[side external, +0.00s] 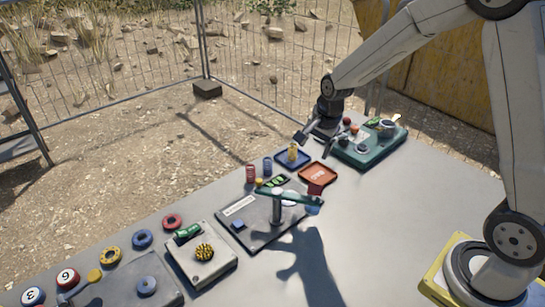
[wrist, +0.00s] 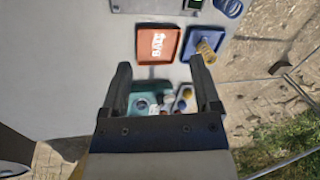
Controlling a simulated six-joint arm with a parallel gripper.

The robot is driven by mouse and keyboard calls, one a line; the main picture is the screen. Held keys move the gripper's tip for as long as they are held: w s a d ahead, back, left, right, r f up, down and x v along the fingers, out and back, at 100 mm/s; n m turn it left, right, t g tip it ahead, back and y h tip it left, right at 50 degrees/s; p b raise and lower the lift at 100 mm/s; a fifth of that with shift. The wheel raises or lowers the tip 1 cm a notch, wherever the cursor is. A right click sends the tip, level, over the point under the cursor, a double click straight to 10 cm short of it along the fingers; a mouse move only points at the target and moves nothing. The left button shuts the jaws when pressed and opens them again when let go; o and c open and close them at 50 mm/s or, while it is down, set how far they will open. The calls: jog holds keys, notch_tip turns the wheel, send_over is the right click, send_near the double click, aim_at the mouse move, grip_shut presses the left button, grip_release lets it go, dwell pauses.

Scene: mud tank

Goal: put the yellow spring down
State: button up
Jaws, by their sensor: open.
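The yellow spring (side external: 292,152) stands upright on the small blue tray (side external: 281,162) at the back of the table. In the wrist view the spring (wrist: 207,47) is at the lower right of the blue tray (wrist: 190,34), close to my right fingertip in the picture. My gripper (side external: 312,137) is just behind the blue tray, by the teal box. In the wrist view my gripper (wrist: 160,65) has its fingers wide apart, with nothing between the tips. The spring is outside the fingers. I cannot tell whether a finger touches it.
An orange tray (side external: 318,165) lies beside the blue tray. The teal box (side external: 370,153) with several small parts on it stands behind and to the right. Red and blue coils (side external: 251,173) stand left of the trays. A grey board (side external: 240,228) and other fixtures line the left edge.

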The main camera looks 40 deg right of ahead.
jog(key=s+a+n, duration=0.2)
jog(key=s+n, duration=0.5)
jog(key=s, duration=0.1)
jog(key=s+a+n, duration=0.3)
jog(key=s+n, duration=0.4)
jog(key=s, duration=0.1)
jog(key=shift+a+f+n, duration=0.15)
jog(key=shift+f+n, duration=0.15)
jog(key=shift+n, duration=0.1)
